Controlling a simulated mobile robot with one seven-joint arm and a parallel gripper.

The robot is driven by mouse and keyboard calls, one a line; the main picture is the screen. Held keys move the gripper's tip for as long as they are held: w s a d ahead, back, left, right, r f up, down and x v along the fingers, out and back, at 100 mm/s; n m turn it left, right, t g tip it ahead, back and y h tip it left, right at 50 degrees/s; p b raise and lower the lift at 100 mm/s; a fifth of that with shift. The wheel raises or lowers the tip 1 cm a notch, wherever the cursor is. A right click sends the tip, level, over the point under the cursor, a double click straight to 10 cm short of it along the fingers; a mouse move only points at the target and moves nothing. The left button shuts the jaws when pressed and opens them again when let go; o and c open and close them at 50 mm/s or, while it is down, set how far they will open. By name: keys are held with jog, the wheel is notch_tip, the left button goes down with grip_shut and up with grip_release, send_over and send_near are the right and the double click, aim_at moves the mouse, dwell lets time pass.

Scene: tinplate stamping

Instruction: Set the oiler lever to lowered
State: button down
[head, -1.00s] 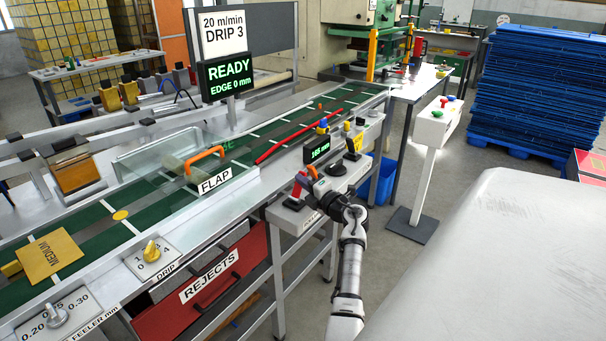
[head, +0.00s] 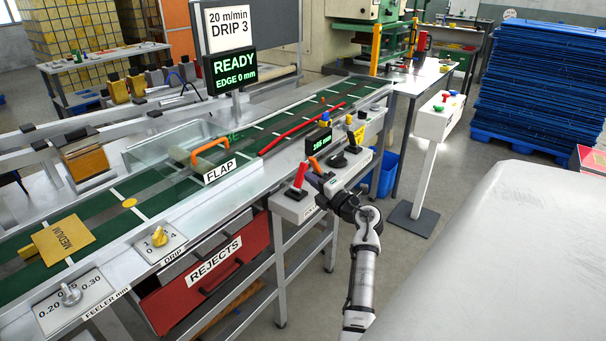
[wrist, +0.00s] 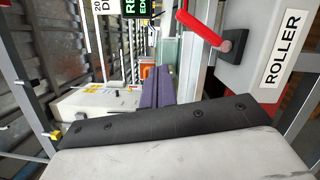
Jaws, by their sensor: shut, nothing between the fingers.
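A red-handled lever (head: 300,175) stands on a grey control box beside the line, its handle leaning slightly right. It also shows in the wrist view (wrist: 203,25), by a label reading ROLLER (wrist: 282,49). No label reading "oiler" is legible, so I cannot be sure this is the oiler lever. My gripper (head: 319,181) is shut and empty, just right of the red lever and apart from it. Its purple fingers (wrist: 158,88) show together in the wrist view, beside the lever box. The box's front label is partly hidden by my gripper in the head view.
A black-knobbed lever (head: 340,158) and a small display (head: 318,142) sit just behind my gripper. A yellow-topped lever (head: 350,136) is farther back. The FLAP guard with orange handle (head: 210,153) is to the left.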

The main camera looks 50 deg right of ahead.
jog(key=shift+s+a+r, duration=0.15)
jog(key=shift+s, duration=0.7)
jog(key=shift+s+a+r, duration=0.15)
jog(key=shift+s, duration=0.7)
